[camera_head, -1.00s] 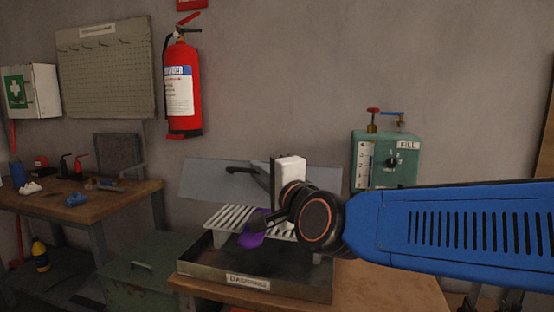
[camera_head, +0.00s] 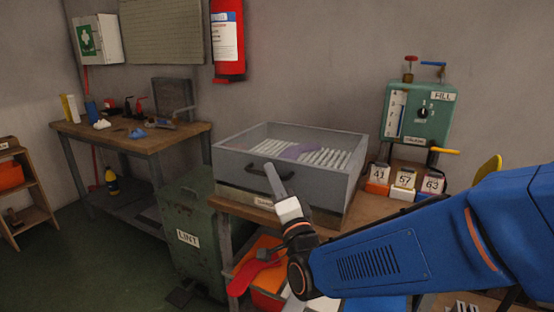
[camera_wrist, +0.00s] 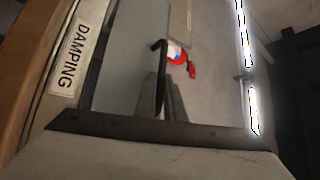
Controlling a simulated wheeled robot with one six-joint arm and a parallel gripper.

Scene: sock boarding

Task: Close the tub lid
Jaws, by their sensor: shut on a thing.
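The grey tub lid (camera_head: 240,166) is a box-like hood. It sits lowered over the metal tub (camera_head: 236,194), and I cannot tell if its lower edge is fully seated. The DAMPING label (camera_wrist: 75,45) shows on the tub in the wrist view.
A green machine (camera_head: 425,112) stands right of the lid, with numbered boxes (camera_head: 403,178) below it. A green LINT bin (camera_head: 190,215) is left of the bench. An orange crate (camera_head: 262,262) and a red flat shape (camera_head: 250,270) lie below. A wooden table (camera_head: 150,140) stands at left.

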